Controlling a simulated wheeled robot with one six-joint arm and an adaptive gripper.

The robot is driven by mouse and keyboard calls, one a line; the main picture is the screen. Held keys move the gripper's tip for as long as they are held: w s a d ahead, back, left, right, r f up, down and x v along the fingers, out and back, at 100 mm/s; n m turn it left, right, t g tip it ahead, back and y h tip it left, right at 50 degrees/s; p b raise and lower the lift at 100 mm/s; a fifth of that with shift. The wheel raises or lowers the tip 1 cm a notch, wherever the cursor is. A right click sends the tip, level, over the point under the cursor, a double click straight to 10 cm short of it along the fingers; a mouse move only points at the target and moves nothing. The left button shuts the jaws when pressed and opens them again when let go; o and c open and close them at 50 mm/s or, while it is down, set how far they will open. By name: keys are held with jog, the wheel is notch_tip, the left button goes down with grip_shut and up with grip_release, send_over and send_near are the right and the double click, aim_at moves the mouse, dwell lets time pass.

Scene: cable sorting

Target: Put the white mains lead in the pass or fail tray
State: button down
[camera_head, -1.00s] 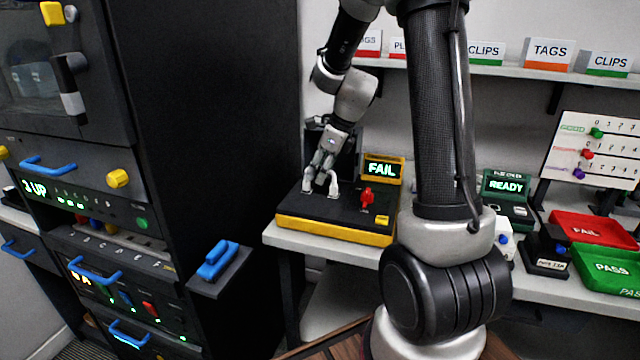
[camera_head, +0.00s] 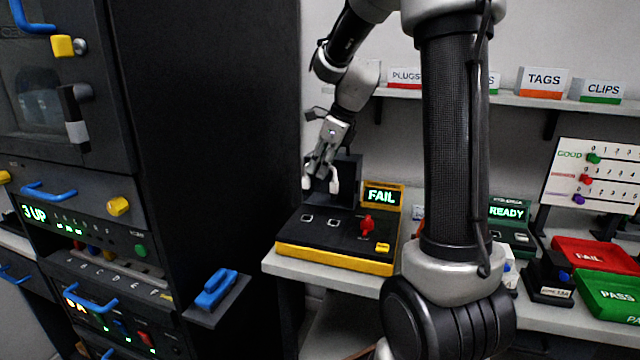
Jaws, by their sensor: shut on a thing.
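My gripper (camera_head: 322,163) is shut on the white mains lead (camera_head: 335,186) and holds it in the air above the black-topped tester (camera_head: 345,226). The lead's white ends hang below the fingers; the rest is too small to make out. The tester's two sockets are bare, and its screen (camera_head: 381,196) reads FAIL in green. The red fail tray (camera_head: 592,254) is at the right on the bench, with the green pass tray (camera_head: 612,296) in front of it. Both trays are cut off by the picture's right edge.
A black stand with a label (camera_head: 550,280) is left of the trays. A READY unit (camera_head: 508,213) sits behind my arm. A tall dark cabinet (camera_head: 215,120) rises close left of the tester. A shelf (camera_head: 500,97) with labelled bins runs above.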

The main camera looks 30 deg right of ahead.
jog(key=shift+r, duration=1.9)
